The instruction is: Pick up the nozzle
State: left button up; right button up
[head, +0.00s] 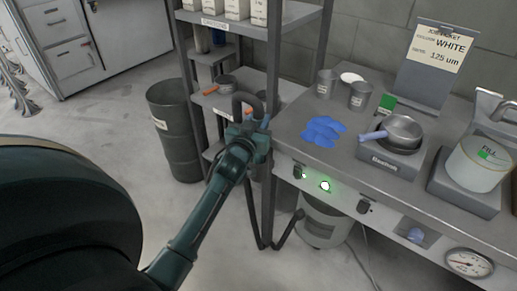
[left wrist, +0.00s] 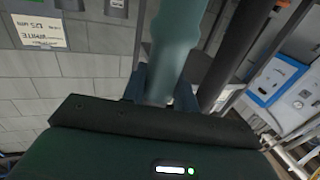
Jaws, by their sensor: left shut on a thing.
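My left gripper (head: 248,132) reaches out beside the left end of the workbench, in front of the shelf rack's post. In the left wrist view its fingers (left wrist: 160,88) are shut on a teal, tube-like piece, the nozzle (left wrist: 174,45), which points away from the palm. My right gripper is not in view.
The shelf rack (head: 272,60) stands close behind the gripper. A grey bin (head: 176,135) is left of it.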

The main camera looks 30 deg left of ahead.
pick_arm(q)
jog(key=shift+r, duration=0.15)
notch_tip(320, 180, up, 28)
jog(key=p, duration=1.2)
jog(key=shift+p, duration=0.4)
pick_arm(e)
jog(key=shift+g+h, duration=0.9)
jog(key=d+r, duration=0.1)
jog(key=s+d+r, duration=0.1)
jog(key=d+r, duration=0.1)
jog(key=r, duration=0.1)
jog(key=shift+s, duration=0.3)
pick_arm(q)
jog(key=shift+f, duration=0.2)
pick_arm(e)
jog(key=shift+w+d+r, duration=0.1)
